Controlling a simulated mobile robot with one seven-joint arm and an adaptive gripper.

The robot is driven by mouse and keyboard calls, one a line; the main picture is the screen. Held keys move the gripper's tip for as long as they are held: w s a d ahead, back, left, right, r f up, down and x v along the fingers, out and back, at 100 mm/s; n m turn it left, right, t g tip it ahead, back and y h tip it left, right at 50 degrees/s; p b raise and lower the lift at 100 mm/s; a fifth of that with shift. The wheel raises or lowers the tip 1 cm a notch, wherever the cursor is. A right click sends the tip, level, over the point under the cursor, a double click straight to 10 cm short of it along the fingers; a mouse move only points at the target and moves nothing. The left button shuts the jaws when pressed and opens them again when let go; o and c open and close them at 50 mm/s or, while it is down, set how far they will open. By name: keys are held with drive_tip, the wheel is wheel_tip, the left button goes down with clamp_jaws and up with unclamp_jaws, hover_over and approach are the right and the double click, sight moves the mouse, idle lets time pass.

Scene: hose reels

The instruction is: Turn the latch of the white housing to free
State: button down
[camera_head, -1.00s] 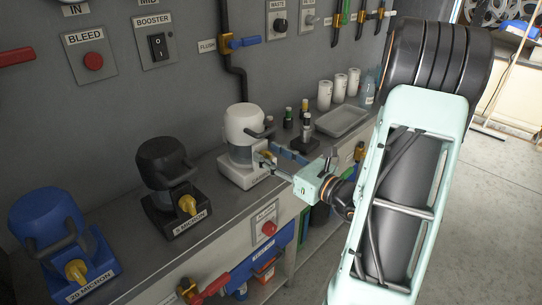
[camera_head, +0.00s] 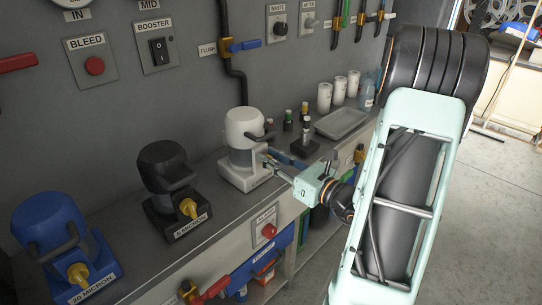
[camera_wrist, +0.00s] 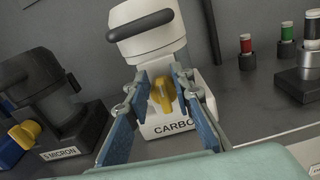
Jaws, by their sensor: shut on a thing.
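The white housing (camera_head: 240,138) stands on the grey counter, with a dark handle on its lid. It also shows in the wrist view (camera_wrist: 150,42), with its "CARBO..." label partly covered by a finger. Its yellow latch (camera_wrist: 162,93) is on the front of the base, between my fingers. My gripper (camera_wrist: 160,88) has its blue-padded fingers on both sides of the latch and is shut on it. In the head view my gripper (camera_head: 278,163) reaches the housing's front from the right and hides most of the latch.
A black housing (camera_head: 165,172) labelled 5 micron and a blue housing (camera_head: 55,225) labelled 20 micron stand to the left, each with a yellow latch. To the right are small vials, a metal tray (camera_head: 340,123) and white cups (camera_head: 338,90).

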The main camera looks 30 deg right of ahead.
drive_tip(key=m+p, duration=0.4)
drive_tip(key=shift+w+d+r+p, duration=0.1)
drive_tip(key=shift+d+r+p, duration=0.1)
drive_tip(key=shift+d+p, duration=0.2)
drive_tip(key=m+p, duration=0.1)
drive_tip(key=p, duration=0.1)
drive_tip(key=m+p, duration=0.4)
drive_tip(key=shift+w+d+f, duration=0.1)
drive_tip(key=shift+d+f, duration=0.15)
drive_tip(key=shift+f, duration=0.05)
drive_tip(key=m+p, duration=0.1)
drive_tip(key=m, duration=0.1)
drive_tip(key=m+p, duration=0.2)
drive_tip(key=shift+d+f, duration=0.15)
drive_tip(key=shift+f, duration=0.2)
drive_tip(key=shift+w+f+m+p, duration=0.1)
drive_tip(key=shift+f+m+p, duration=0.15)
drive_tip(key=shift+m+p, duration=0.65)
drive_tip(key=shift+f+m+p, duration=0.25)
drive_tip(key=shift+m+p, duration=0.3)
drive_tip(key=shift+m, duration=0.65)
drive_tip(key=c, duration=1.7)
unclamp_jaws()
drive_tip(key=shift+d, duration=0.1)
